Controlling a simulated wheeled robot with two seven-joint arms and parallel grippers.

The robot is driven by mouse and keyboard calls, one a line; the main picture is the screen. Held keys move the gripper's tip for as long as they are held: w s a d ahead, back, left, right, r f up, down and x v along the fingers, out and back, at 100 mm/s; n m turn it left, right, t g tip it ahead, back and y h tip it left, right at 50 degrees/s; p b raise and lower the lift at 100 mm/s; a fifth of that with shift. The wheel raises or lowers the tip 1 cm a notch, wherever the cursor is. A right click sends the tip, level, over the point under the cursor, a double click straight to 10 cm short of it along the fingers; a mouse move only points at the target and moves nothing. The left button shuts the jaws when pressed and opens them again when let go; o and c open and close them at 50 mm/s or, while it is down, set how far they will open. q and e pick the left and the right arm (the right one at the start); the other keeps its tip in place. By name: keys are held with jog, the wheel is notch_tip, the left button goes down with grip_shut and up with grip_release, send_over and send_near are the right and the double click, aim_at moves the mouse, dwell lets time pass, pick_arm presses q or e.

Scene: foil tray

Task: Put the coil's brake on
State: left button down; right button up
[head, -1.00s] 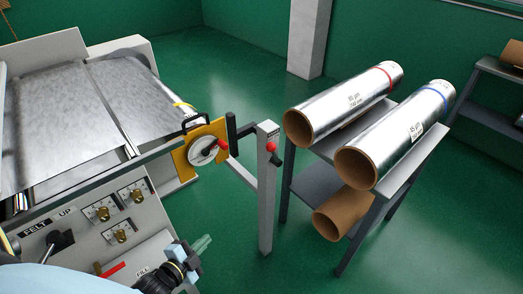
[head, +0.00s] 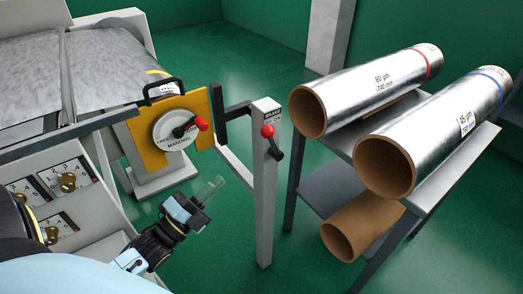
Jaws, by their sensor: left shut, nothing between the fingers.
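The brake lever has a red round knob (head: 267,131) and a black arm (head: 276,151) slanting down to the right. It is mounted near the top of a grey post (head: 264,200), under a small label reading BRAKE (head: 271,114); the smaller print is hard to read. My left gripper (head: 212,188) is shut and empty, its pale translucent fingers pointing up and right. It is to the left of the post and lower than the lever, apart from both in the picture. My right gripper is not in view.
A yellow plate (head: 205,137) carries a white handwheel (head: 170,135) with a red knob, left of the post. A machine panel with dials (head: 65,182) is at lower left. A grey rack (head: 440,190) with foil rolls (head: 375,88) and a cardboard tube (head: 360,222) stands right.

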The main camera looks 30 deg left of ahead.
aim_at(272, 143)
pick_arm(q)
jog(key=x, duration=1.4)
jog(key=shift+b, duration=0.3)
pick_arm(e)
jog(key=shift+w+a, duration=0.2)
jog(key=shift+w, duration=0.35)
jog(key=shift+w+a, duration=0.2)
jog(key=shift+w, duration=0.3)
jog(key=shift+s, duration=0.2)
